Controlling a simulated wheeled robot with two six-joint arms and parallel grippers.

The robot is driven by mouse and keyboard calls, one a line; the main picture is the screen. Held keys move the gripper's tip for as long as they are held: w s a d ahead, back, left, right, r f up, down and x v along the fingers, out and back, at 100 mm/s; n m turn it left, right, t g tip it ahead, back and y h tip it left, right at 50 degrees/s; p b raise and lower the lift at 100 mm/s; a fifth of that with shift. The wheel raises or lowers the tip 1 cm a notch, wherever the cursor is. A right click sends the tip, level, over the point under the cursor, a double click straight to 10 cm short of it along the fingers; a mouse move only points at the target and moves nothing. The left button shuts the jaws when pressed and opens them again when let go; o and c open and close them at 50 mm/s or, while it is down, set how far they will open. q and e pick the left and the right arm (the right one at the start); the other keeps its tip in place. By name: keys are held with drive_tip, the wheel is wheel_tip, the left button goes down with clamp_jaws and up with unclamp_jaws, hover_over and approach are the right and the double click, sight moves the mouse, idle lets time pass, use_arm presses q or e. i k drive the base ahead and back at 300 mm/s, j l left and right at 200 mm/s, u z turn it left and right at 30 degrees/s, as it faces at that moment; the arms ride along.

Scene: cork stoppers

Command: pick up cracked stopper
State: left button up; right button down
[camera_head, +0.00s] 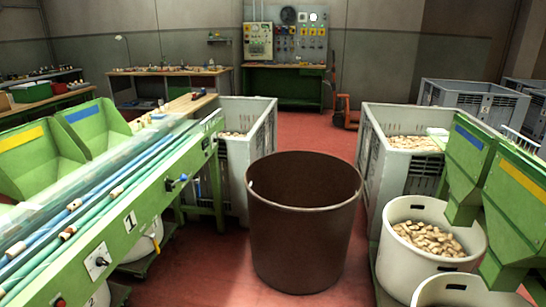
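Several small cork stoppers lie spaced out on the blue and green belts of the green sorting machine (150,205) at the left. One pale stopper (74,204) is on a blue belt, and a darker brownish one (67,233) lies on a green belt nearer the front. Another stopper (15,249) lies near the left edge. They are too small to tell which one is cracked. Neither of my grippers shows in the head view.
A brown open bin (303,245) stands on the red floor in the middle. White tubs (395,265) and grey crates (390,180) with many corks stand at the right. Another grey crate (262,145) is behind the machine. Red floor (320,135) is clear behind the bin.

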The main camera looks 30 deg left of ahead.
sight(115, 193)
drive_tip(key=u, duration=2.35)
